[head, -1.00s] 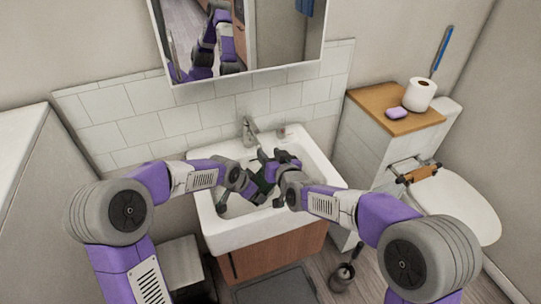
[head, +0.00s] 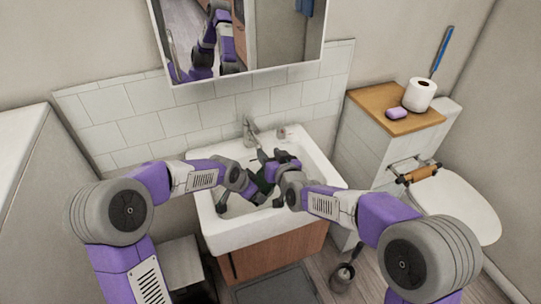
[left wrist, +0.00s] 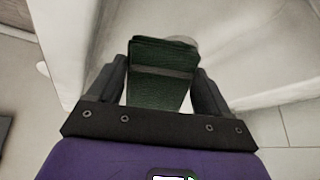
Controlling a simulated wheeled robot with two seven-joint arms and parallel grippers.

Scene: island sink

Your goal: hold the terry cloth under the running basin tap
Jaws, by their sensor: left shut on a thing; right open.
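The dark green terry cloth (left wrist: 160,88) is folded and sits between the fingers of my left gripper (left wrist: 160,76) in the left wrist view. That gripper is shut on it. In the head view my left gripper (head: 256,192) is inside the white basin (head: 240,237), and the cloth is hard to tell from the dark grippers. The grey basin tap (head: 250,130) stands at the back rim. My right gripper (head: 268,160) is open, in the basin just in front of the tap. No water stream can be made out.
A mirror cabinet (head: 287,50) hangs above the tiled wall. To the right are a wooden-topped ledge (head: 372,98) with a purple soap (head: 396,113) and a paper roll (head: 419,95), and a toilet (head: 460,205). A brush holder (head: 342,277) stands on the floor.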

